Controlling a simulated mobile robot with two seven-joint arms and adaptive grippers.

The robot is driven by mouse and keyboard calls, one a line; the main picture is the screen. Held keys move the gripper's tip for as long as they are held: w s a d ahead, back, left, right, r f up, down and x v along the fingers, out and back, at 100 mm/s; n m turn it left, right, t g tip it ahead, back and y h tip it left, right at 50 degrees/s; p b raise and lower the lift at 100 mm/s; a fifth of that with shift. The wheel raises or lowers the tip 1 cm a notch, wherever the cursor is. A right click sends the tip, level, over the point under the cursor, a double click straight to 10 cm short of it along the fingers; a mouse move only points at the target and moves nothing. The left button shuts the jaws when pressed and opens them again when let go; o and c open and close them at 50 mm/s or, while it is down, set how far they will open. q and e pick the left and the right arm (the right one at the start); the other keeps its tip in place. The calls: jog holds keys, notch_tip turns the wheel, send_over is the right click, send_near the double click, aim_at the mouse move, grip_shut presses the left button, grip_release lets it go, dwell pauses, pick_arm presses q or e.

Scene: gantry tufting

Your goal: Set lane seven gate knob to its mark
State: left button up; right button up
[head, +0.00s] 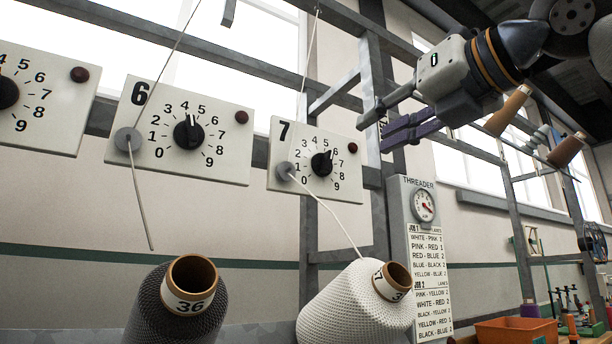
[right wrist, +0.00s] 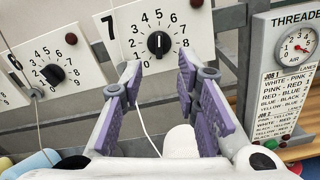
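The lane seven plate (head: 280,182) is a white panel with a black 7, a numbered dial and a dark red round lamp (head: 352,147). Its black gate knob (head: 321,164) has a white pointer line. In the right wrist view the knob (right wrist: 158,43) points nearly straight up, near the 5. I cannot make out a separate mark on the dial. My right gripper (head: 375,132) is open and empty, to the right of the plate in the head view. In the right wrist view its purple-padded fingers (right wrist: 158,78) frame the knob from a distance, not touching it. My left gripper is not in view.
The lane six plate (head: 220,170) is to the left. A thread runs from lane seven's grey disc (head: 285,170) to a white yarn cone (head: 345,305). A grey cone (head: 175,315) stands beside it. The threader post (head: 397,215) with gauge and job list is at the right.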

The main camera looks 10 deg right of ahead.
aim_at(332, 154)
jog(key=x, duration=1.1)
jog(key=shift+r, duration=0.1)
grip_shut()
